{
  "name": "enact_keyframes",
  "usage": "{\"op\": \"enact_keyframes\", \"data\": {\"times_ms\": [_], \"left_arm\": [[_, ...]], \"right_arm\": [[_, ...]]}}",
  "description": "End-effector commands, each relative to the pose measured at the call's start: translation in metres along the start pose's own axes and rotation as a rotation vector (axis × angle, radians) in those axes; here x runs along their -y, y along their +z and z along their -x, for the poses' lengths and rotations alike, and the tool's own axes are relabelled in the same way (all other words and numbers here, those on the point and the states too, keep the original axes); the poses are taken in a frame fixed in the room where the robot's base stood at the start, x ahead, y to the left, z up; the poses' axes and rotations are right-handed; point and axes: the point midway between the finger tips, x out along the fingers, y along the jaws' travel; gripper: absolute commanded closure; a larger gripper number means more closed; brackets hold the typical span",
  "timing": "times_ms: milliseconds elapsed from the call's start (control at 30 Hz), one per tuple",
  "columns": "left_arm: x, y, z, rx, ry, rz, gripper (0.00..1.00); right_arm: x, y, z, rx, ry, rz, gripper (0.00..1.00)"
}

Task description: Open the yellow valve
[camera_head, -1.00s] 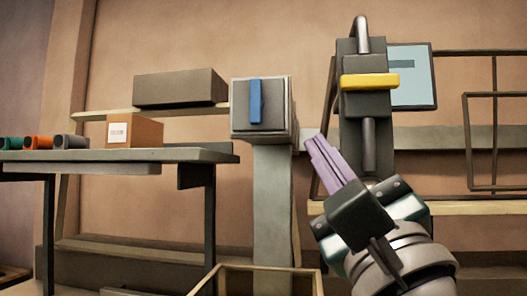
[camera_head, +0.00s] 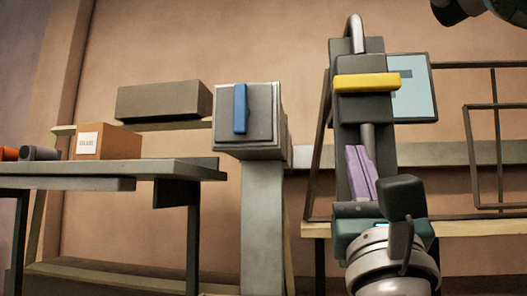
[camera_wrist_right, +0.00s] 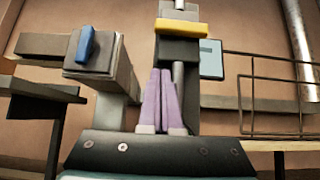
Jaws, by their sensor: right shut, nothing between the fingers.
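The yellow valve (camera_head: 367,83) is a bar handle lying level across a dark grey block on a pipe stand. It also shows in the right wrist view (camera_wrist_right: 182,28), near the top. My right gripper (camera_head: 356,150) is shut and empty, its purple fingers pointing up. In the head view the fingers overlap the stand, below the yellow handle and apart from it in the picture. In the right wrist view the fingertips (camera_wrist_right: 160,72) also sit below the handle; the depth gap is hard to judge.
A blue handle (camera_head: 240,108) stands upright on a grey box to the left. A pale screen (camera_head: 416,92) and a thin dark frame (camera_head: 497,150) are at the right. A table (camera_head: 110,173) at the left holds a brown carton (camera_head: 106,142).

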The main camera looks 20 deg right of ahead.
Motion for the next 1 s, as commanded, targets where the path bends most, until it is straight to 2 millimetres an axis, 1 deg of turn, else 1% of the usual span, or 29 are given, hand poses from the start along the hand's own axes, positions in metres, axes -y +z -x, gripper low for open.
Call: {"op": "enact_keyframes", "data": {"times_ms": [33,200,333,433,600,733,1000], "left_arm": [[0.001,-0.005,0.015,0.0,0.0,0.0,0.5],[0.002,-0.013,0.04,-0.001,0.0,0.0,0.5],[0.002,-0.019,0.058,-0.001,0.0,0.0,0.5],[0.003,-0.024,0.073,-0.002,0.0,0.0,0.5],[0.003,-0.028,0.086,-0.002,0.0,0.0,0.5],[0.003,-0.029,0.089,-0.002,0.0,0.0,0.5],[0.002,-0.029,0.088,-0.003,0.003,0.004,0.5]], "right_arm": [[0.0,0.006,-0.018,0.002,0.0,0.003,1.0],[0.0,0.007,-0.056,0.003,0.0,0.003,1.0],[0.0,0.008,-0.083,0.002,0.0,0.003,1.0],[0.0,0.018,-0.09,0.0,0.0,0.0,1.0],[0.0,0.027,-0.099,-0.001,0.001,0.001,1.0],[0.0,0.029,-0.1,-0.001,0.001,0.002,1.0],[0.0,0.028,-0.1,0.0,0.001,0.001,1.0]]}}
